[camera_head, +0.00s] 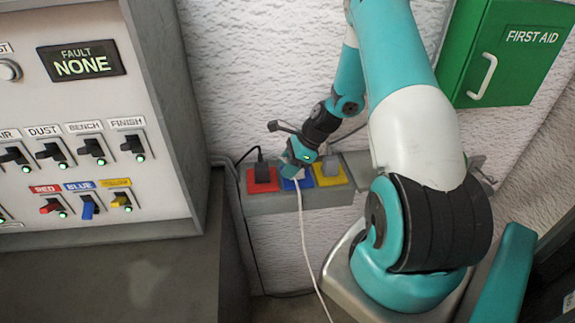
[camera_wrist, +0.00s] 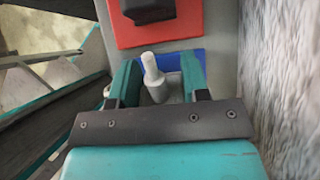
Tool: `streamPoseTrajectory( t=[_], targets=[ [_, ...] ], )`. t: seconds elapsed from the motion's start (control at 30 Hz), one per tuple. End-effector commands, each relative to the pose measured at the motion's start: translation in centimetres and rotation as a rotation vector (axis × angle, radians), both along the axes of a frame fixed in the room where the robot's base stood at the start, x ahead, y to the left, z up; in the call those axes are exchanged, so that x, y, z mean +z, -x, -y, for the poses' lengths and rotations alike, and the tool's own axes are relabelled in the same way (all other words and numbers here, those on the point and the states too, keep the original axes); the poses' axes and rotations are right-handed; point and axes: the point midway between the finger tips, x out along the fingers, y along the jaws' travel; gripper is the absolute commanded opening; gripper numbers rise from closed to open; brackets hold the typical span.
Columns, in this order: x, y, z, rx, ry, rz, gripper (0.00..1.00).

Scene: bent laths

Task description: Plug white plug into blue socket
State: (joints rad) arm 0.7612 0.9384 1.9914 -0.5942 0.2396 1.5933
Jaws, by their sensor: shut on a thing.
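The white plug (camera_wrist: 157,82) sits between the two fingers of my gripper (camera_wrist: 158,80) in the wrist view, and the gripper is shut on it. The blue socket (camera_wrist: 178,60) shows just behind and below the plug, partly hidden by the fingers. In the head view my gripper (camera_head: 297,166) is right at the blue socket (camera_head: 297,184), which lies between the red and yellow ones. A white cord (camera_head: 303,230) hangs down from there. Whether the plug is seated in the socket or only over it, I cannot tell.
The red socket (camera_head: 262,188) holds a black plug (camera_head: 262,172). The yellow socket (camera_head: 329,181) holds a grey plug (camera_head: 330,166). A switch panel (camera_head: 90,130) stands at left, its display reading "FAULT NONE". A green first aid box (camera_head: 507,55) hangs at upper right.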

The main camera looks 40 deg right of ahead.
Motion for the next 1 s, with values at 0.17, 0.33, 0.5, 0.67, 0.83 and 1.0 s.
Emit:
streamPoseTrajectory(
  t=[0.17,0.33,0.5,0.67,0.83,1.0],
  targets=[
    [-0.2,0.0,0.0,0.0,0.0,0.0,0.56],
    [-0.2,0.0,0.0,0.0,0.0,0.0,0.72],
    [-0.2,0.0,0.0,-0.001,0.001,0.001,0.72],
    [0.7,0.3,0.6,-0.002,0.002,0.002,0.72],
    [3.4,1.4,2.2,-0.005,0.006,0.005,0.72],
    [7.0,2.9,4.0,-0.004,0.006,0.005,0.72]
  ],
)
